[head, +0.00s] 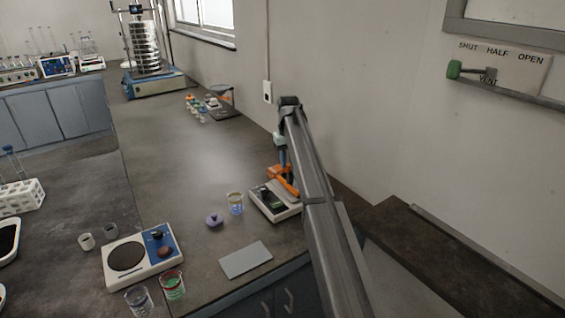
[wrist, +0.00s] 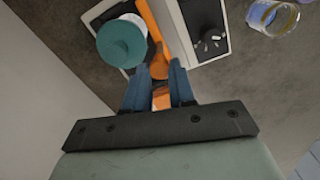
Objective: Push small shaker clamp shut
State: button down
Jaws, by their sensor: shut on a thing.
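The small shaker (head: 268,208) has a white base and a dark panel and stands on the bench beside my arm. Its base also shows at the top of the wrist view (wrist: 224,42). An orange clamp (head: 284,182) is at its back; in the wrist view an orange bar (wrist: 152,22) runs down beside a round teal part (wrist: 122,44) toward my fingers. My gripper (wrist: 159,68) is shut on the orange clamp, with orange showing between the blue fingers. In the head view my arm partly hides the clamp. I cannot tell whether the clamp is fully shut.
A beaker (head: 236,203) and a purple-topped item (head: 215,220) stand left of the shaker. A grey plate (head: 246,259) lies in front. A hotplate (head: 140,258) is at front left. The wall (head: 345,100) is close behind the shaker. The middle of the bench is clear.

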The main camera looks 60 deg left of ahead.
jog(key=c, duration=0.9)
grip_release()
jog(key=shift+w, duration=0.15)
jog(key=shift+c, duration=0.2)
notch_tip(320, 180, up, 14)
jog(key=shift+f, duration=0.1)
